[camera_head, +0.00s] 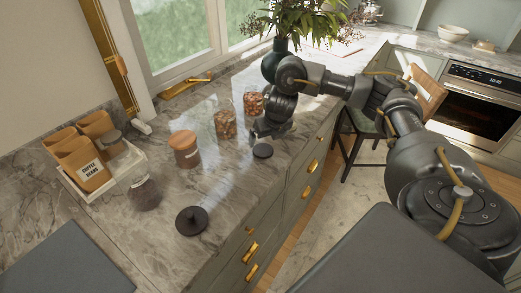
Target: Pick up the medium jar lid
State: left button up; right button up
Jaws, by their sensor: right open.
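Two loose dark round lids lie on the marble counter. The larger-looking lid (192,220), with a knob on top, is near the front. A smaller-looking dark lid (263,151) lies near the counter's right edge; I cannot tell for certain which one is the medium jar lid. My right gripper (262,135) is open and low over the counter, just behind the smaller-looking lid. No lid shows between its fingers. My left gripper is not in view.
A glass jar (145,194), a copper-coloured canister (185,151) and two filled glass jars (225,124) (253,104) stand on the counter. A white tray (91,194) holds coffee containers at left. A plant vase (274,62) stands behind my right arm. Counter between the lids is clear.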

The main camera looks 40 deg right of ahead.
aim_at(264, 151)
jog(key=b+x, duration=0.1)
jog(key=x, duration=0.3)
jog(key=shift+s+f, duration=0.15)
jog(key=shift+w+f+b, duration=0.25)
jog(key=shift+f+b, duration=0.05)
jog(key=shift+d+f, duration=0.1)
jog(key=shift+f, duration=0.2)
jog(key=x, duration=0.1)
jog(key=b+x, duration=0.1)
jog(key=x, duration=0.2)
jog(key=shift+w+d+f+b, duration=0.25)
jog(key=shift+d+b, duration=0.05)
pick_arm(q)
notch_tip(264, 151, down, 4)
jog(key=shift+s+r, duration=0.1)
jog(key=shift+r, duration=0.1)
pick_arm(e)
jog(key=shift+r, duration=0.1)
jog(key=shift+s, duration=0.1)
jog(key=shift+c, duration=0.5)
jog(key=c, duration=0.9)
jog(key=shift+c, duration=0.4)
